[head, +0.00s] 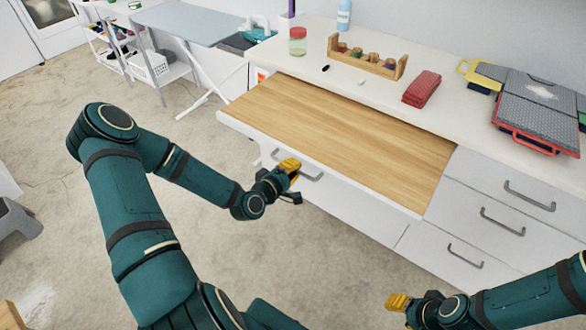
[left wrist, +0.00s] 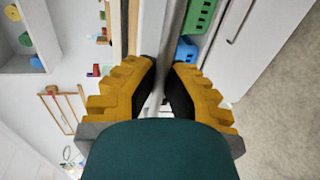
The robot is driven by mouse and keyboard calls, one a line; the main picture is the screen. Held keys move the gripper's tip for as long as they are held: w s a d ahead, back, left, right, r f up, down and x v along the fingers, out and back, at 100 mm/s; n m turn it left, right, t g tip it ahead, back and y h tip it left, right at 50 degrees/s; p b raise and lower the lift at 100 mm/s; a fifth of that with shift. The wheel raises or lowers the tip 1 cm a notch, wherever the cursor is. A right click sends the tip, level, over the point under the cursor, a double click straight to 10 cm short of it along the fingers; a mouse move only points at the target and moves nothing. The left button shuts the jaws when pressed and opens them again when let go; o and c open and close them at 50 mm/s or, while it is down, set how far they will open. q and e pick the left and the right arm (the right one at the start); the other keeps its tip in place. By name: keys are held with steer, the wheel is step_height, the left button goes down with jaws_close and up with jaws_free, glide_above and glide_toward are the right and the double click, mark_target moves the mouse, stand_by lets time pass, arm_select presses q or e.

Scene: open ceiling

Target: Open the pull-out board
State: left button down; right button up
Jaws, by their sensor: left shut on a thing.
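The pull-out board (head: 350,125) is a light wood panel with a white front. In the head view it sticks out well past the front edge of the white counter. Its front carries a grey bar handle (head: 312,178). My left gripper (head: 291,168) is at the handle's left part, shut on it. In the left wrist view the handle (left wrist: 178,30) runs between the yellow fingers (left wrist: 163,80); the fingers partly hide it. My right gripper (head: 398,301) is at the lower right of the head view, apart from the furniture; its jaw gap does not show clearly.
White drawers (head: 500,215) with grey handles stand right of the board. The counter holds a jar (head: 298,41), a wooden rack (head: 368,57), a red cloth-like bundle (head: 422,89) and a grey folded case (head: 535,105). An ironing board (head: 188,20) stands at the back left. The floor in front is clear.

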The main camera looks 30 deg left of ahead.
stand_by(0.3)
arm_select(q)
steer(key=c, duration=1)
jaws_free()
steer(key=v, duration=0.7)
steer(key=shift+s+a, duration=0.1)
steer(key=shift+s, duration=0.15)
